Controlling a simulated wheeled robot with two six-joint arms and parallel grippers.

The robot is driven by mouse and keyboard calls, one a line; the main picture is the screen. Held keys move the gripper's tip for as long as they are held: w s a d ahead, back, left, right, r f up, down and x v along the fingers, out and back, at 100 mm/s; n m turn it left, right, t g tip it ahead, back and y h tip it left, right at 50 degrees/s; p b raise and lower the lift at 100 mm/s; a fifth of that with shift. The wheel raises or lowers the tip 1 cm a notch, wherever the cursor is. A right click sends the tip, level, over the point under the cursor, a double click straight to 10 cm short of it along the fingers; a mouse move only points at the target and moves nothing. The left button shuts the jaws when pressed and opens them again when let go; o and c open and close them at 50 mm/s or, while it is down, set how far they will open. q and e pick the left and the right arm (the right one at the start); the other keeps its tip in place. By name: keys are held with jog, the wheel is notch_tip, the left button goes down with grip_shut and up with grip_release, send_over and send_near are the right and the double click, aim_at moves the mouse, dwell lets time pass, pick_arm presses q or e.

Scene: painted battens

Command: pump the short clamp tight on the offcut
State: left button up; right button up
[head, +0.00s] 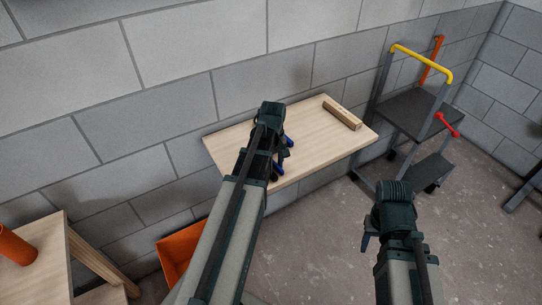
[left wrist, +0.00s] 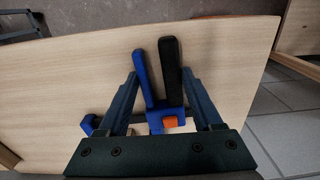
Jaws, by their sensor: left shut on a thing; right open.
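The short clamp (left wrist: 168,122) has blue parts, an orange part and a blue and a black handle side by side. In the left wrist view it is at the wooden bench top. My left gripper (left wrist: 160,76) is shut on the clamp, its fingers on either side of the two handles. In the head view, blue parts of the clamp (head: 287,141) show beside my left arm, which hides the rest. The offcut cannot be told clearly at the jaws. My right gripper (head: 372,236) is open and empty, over the floor in front of the bench.
A wooden block (head: 342,113) lies at the back right of the bench top (head: 225,143). A dark trolley (head: 415,108) with a yellow handle stands on the right, carrying red and orange items. An orange bin (head: 172,253) is below left, near another wooden table (head: 45,262). The bench's right front is clear.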

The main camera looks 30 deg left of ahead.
pick_arm(q)
jog(key=shift+s+a, duration=0.15)
jog(key=shift+s, duration=0.05)
jog(key=c, duration=0.7)
jog(key=shift+s, duration=0.1)
grip_shut()
jog(key=shift+a, duration=0.1)
jog(key=o, duration=1.3)
grip_release()
jog(key=shift+w, duration=0.25)
jog(key=shift+w+d, duration=0.1)
jog(key=shift+d, duration=0.15)
jog(key=shift+a, duration=0.1)
grip_shut()
